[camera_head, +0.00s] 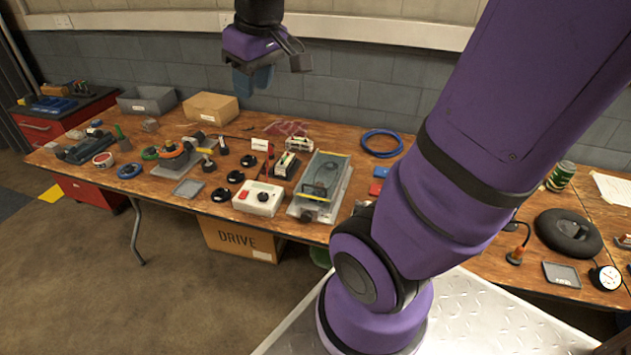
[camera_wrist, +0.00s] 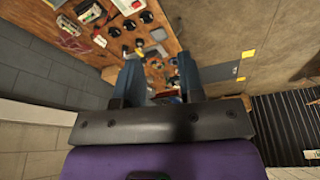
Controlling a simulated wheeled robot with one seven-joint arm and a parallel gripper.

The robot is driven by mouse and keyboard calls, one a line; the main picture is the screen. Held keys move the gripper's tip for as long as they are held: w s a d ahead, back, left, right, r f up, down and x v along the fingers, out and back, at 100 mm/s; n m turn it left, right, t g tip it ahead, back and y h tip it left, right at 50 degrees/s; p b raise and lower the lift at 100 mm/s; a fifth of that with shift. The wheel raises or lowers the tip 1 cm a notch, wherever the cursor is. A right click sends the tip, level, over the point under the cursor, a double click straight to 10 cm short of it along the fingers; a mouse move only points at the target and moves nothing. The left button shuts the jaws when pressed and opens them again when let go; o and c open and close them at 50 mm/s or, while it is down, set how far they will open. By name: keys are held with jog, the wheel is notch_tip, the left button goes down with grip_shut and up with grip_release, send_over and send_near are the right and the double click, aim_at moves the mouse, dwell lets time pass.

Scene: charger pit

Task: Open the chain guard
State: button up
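What looks like the chain guard (camera_head: 325,172) is a clear, greenish cover over a grey unit, right of the table's middle in the head view. It appears closed. A dark round part sits at its front end. In the wrist view I cannot clearly make it out. My gripper (camera_head: 252,82) hangs high in the head view, up and left of the guard and well apart from it. In the wrist view its two blue fingers (camera_wrist: 160,80) stand apart with nothing between them, so it is open and empty.
A white box with a red button (camera_head: 258,198) and several black round parts stand left of the guard. A blue ring (camera_head: 381,143) lies to its right. A tan bin (camera_head: 211,108) and a grey bin (camera_head: 146,101) stand at the back left. A block wall runs behind.

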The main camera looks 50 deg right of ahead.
jog(key=w+d+f+n+g, duration=0.1)
jog(key=w+d+f, duration=0.2)
jog(key=d+f, duration=0.4)
jog(key=w+d+f+g+y, duration=0.1)
jog(key=w+d+f, duration=0.3)
jog(key=d+f, duration=0.25)
jog(key=w+d+f+n+g, duration=0.1)
jog(key=w+d+f, duration=0.2)
jog(key=d+f, duration=0.45)
jog(key=shift+n+g+y, duration=0.4)
jog(key=shift+g, duration=0.1)
jog(key=s+d+f, duration=0.1)
jog(key=f, duration=0.6)
jog(key=d+f, duration=0.1)
jog(key=f, duration=0.6)
jog(key=s+d+f, duration=0.1)
jog(key=d+f, duration=0.1)
jog(key=f, duration=0.5)
jog(key=shift+s+f, duration=0.1)
jog(key=shift+s, duration=0.25)
grip_shut()
